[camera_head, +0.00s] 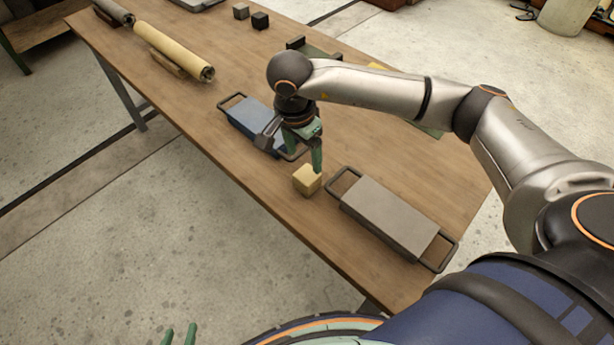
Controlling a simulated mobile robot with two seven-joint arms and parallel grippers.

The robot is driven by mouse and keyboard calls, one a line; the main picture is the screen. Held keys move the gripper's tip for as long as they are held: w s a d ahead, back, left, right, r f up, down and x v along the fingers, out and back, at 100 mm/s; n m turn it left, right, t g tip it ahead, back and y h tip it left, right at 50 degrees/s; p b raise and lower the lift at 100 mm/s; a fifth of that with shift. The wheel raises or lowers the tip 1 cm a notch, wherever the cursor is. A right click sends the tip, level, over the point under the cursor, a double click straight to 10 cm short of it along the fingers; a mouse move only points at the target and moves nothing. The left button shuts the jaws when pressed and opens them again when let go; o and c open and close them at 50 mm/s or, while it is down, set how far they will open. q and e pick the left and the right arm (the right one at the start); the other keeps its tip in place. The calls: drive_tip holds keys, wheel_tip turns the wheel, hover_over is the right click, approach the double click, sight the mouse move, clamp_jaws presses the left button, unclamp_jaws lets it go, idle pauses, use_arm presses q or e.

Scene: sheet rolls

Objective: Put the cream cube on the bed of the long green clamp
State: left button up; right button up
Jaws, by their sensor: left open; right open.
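The cream cube (307,180) sits on the wooden table near its front edge, between a blue and a grey handled block. My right gripper (304,160) is open, pointing down just above and behind the cube; I cannot tell whether a finger touches it. A dark green piece (318,49) shows behind my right arm and may be part of the long green clamp; the arm hides much of that area. My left gripper (179,335) shows only as two green fingertips, apart and empty, at the bottom edge, off the table.
The blue block (246,117) lies left of the cube and the grey block (390,214) right of it. A yellow roll (172,50) and a grey roll (113,10) lie at the far left. A grey cube (240,11) and a black cube (260,20) stand at the back.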

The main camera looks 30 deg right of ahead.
sight(307, 174)
wheel_tip(307, 174, down, 3)
drive_tip(key=shift+d+r, duration=0.1)
drive_tip(key=shift+d, duration=0.05)
drive_tip(key=f, duration=0.5)
drive_tip(key=shift+d+p, duration=0.3)
drive_tip(key=shift+p, duration=0.05)
clamp_jaws()
drive_tip(key=shift+r, duration=0.15)
